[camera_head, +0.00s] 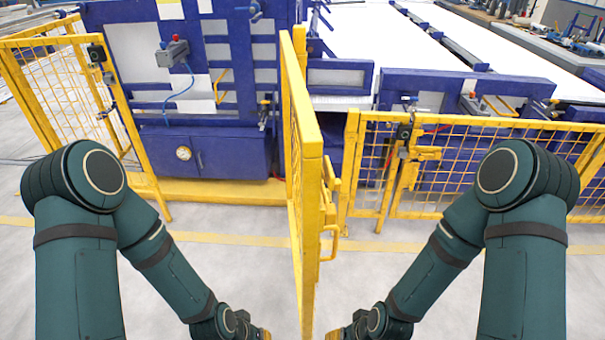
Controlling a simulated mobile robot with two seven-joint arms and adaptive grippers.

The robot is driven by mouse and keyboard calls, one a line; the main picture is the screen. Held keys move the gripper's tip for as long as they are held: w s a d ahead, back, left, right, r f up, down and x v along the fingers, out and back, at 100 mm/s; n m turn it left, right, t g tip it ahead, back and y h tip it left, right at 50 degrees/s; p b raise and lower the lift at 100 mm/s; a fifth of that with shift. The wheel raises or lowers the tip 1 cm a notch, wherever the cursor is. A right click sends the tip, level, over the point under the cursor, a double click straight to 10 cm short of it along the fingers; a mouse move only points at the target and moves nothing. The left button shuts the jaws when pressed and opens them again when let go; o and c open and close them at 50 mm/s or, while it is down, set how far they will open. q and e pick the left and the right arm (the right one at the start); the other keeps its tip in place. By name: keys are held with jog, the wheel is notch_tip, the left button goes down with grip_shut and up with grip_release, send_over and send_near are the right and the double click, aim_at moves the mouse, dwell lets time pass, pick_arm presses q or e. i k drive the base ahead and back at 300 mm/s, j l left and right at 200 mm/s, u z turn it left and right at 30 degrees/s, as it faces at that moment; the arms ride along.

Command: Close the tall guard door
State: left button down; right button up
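The tall guard door (313,180) is a yellow mesh door seen nearly edge-on. It stands swung open toward me, between my two arms. A yellow handle (331,243) sticks out on its right side. The opening is to the left of the door, up to the left fence post. My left gripper (264,334) is at the bottom edge, left of the door, mostly cut off. My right gripper (331,335) is at the bottom edge, right of the door and close to it, also mostly cut off. Neither gripper's fingers show clearly.
A yellow mesh fence (75,85) stands at the left, and a lower yellow fence with a latch (480,165) runs to the right. A blue machine (205,150) stands behind the opening. The grey floor (235,262) left of the door is clear.

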aim_at(318, 217)
jog(key=l+u, duration=0.25)
jog(key=l, duration=0.4)
jog(key=l+u, duration=0.25)
jog(key=l, duration=0.4)
jog(key=k+l+u, duration=0.25)
jog(key=l, duration=0.35)
jog(key=i+j+z, duration=0.15)
jog(key=z, duration=0.6)
